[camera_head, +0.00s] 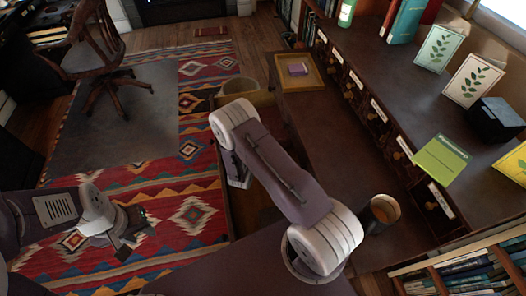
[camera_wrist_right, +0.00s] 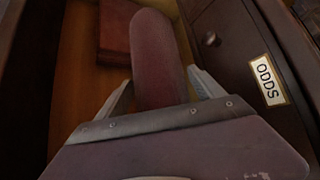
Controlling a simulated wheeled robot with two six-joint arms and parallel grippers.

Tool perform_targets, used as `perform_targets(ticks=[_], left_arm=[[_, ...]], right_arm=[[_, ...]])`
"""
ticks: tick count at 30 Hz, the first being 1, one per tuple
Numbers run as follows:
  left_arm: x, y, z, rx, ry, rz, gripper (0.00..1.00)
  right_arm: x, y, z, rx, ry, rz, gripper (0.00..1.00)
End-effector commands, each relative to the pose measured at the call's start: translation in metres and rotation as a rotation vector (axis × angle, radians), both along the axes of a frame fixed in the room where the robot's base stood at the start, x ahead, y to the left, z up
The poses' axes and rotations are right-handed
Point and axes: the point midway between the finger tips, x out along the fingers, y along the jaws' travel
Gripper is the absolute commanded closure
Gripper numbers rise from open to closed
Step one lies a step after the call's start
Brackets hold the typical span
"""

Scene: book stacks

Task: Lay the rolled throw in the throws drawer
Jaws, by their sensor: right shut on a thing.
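The rolled throw (camera_wrist_right: 158,60) is a dull red, rounded roll in the right wrist view. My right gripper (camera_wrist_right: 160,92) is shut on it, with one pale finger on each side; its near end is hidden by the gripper. The roll is over an open wooden drawer (camera_wrist_right: 75,65); I cannot tell whether it touches the bottom. In the head view my right arm hides most of this drawer (camera_head: 262,99) and the throw. My left gripper (camera_head: 130,234) is empty over the patterned rug, its fingertips apart.
A dark red book-like block (camera_wrist_right: 116,32) lies in the drawer. A drawer front labelled ODDS (camera_wrist_right: 268,80) is beside it. In the head view, a tray (camera_head: 312,82) with a purple box and a cup (camera_head: 382,212) stand on the counter (camera_head: 335,135). A chair (camera_head: 95,55) stands back left.

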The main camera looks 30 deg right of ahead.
Motion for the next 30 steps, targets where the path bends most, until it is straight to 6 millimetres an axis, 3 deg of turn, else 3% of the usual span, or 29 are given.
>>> perform_targets(ticks=[3, 30], left_arm=[[0.0, 0.0, -0.017, 0.0, 0.0, 0.0, 0.64], [0.0, 0.0, -0.107, 0.0, 0.0, 0.0, 0.64]], right_arm=[[0.0, 0.0, -0.019, -0.001, 0.0, -0.001, 0.78], [0.0, 0.0, -0.13, 0.0, -0.001, -0.001, 0.78]])
